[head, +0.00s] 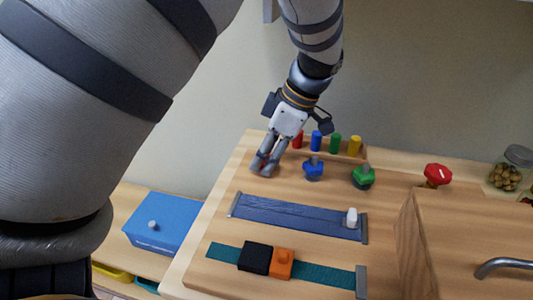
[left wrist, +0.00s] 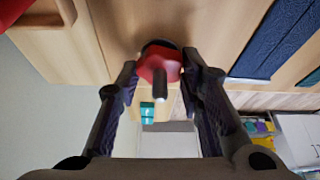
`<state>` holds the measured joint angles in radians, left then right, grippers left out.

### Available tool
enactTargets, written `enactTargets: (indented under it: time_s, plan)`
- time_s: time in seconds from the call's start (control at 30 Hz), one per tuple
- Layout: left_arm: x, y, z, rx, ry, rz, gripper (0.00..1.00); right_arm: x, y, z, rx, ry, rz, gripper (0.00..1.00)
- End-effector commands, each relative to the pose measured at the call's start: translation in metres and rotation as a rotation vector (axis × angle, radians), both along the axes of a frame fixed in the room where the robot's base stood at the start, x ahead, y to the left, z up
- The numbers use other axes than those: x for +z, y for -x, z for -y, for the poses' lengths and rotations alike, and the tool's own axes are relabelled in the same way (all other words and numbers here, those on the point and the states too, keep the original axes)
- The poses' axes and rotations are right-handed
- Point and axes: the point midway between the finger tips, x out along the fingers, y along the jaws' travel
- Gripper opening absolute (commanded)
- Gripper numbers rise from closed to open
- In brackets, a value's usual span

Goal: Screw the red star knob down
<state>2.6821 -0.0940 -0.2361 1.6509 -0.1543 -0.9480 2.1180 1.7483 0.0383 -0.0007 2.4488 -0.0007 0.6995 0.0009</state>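The red star knob (left wrist: 158,66) sits on a dark round base, with a grey threaded stud sticking up through its middle. It is on the wooden board (head: 215,232), at the left end of a row with a blue knob (head: 313,170) and a green knob (head: 364,177). My left gripper (head: 264,167) points down over it with one finger on each side. In the left wrist view the fingertips (left wrist: 160,72) look to be against the knob's sides. In the head view the fingers mostly hide the knob. My right gripper is not in view.
Red, blue, green and yellow pegs (head: 335,143) stand just behind the knobs. A blue slide track (head: 290,214) and a teal strap with buckle (head: 322,270) lie in front. A red handle (head: 437,174) and a jar (head: 508,168) are at right. A blue box (head: 165,222) is at left.

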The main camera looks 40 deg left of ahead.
Motion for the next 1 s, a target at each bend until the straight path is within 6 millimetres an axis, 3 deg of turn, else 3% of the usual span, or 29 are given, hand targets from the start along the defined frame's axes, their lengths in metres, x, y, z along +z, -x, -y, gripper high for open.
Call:
enactTargets:
  time_s: [0.47, 1.0]
  plan:
    - [0.003, 0.001, 0.000, -0.070, -0.001, 0.004, 0.06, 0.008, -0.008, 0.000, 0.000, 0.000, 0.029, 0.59]
    - [0.004, 0.002, 0.001, -0.533, -0.003, 0.005, 0.06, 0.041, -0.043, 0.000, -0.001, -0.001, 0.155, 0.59]
